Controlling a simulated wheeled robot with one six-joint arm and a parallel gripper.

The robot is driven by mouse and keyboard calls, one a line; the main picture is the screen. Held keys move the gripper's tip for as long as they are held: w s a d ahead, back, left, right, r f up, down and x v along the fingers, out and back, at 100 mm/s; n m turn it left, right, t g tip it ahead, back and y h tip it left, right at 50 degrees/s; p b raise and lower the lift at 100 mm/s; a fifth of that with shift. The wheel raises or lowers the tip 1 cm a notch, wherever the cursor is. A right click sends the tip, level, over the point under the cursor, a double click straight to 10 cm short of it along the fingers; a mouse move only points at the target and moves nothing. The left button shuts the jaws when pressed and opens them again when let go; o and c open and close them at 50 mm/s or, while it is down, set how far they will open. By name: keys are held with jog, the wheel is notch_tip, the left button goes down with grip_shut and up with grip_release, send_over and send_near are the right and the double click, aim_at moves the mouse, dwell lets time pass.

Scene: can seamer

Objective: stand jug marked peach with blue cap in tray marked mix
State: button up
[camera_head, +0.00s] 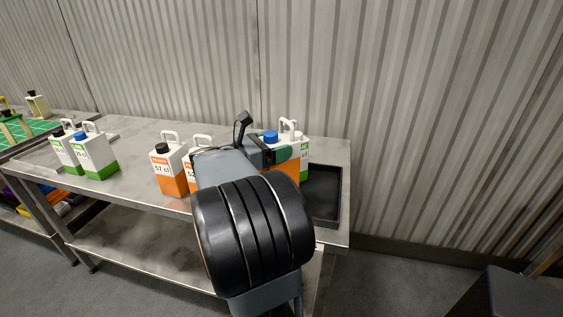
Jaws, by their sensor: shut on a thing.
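My gripper (283,154) is shut on a white jug with a blue cap (271,136) and an orange lower part, at the right of the steel bench. My arm hides most of this jug and its label, so I cannot read its mark. A black tray (326,204) lies at the bench's right end, just right of the held jug. No mark on the tray is readable. I cannot tell whether the jug is lifted or touching the bench.
A green-banded jug (304,167) stands close behind the held one. An orange peach jug with black cap (171,178) and another orange jug (201,143), partly hidden, stand left of my arm. Two green jugs (99,161) (66,158) stand farther left. The steel bench (128,140) has free room between these groups.

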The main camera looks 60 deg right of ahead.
jog(key=d+f, duration=0.1)
jog(key=f, duration=0.1)
jog(key=d+f, duration=0.1)
jog(key=f, duration=0.1)
jog(key=d+f, duration=0.1)
jog(key=f, duration=0.1)
jog(key=shift+w+d+f, duration=0.1)
jog(key=shift+d, duration=0.15)
jog(key=shift+f, duration=0.35)
jog(key=shift+f+b, duration=0.2)
jog(key=shift+b, duration=0.2)
jog(key=o, duration=1.7)
jog(key=shift+o, duration=0.2)
jog(key=shift+r, duration=0.1)
jog(key=shift+r+p, duration=0.25)
jog(key=shift+p, duration=0.35)
jog(key=b+v, duration=0.1)
jog(key=v, duration=1.1)
jog(key=shift+f+b, duration=0.2)
jog(key=shift+b, duration=0.2)
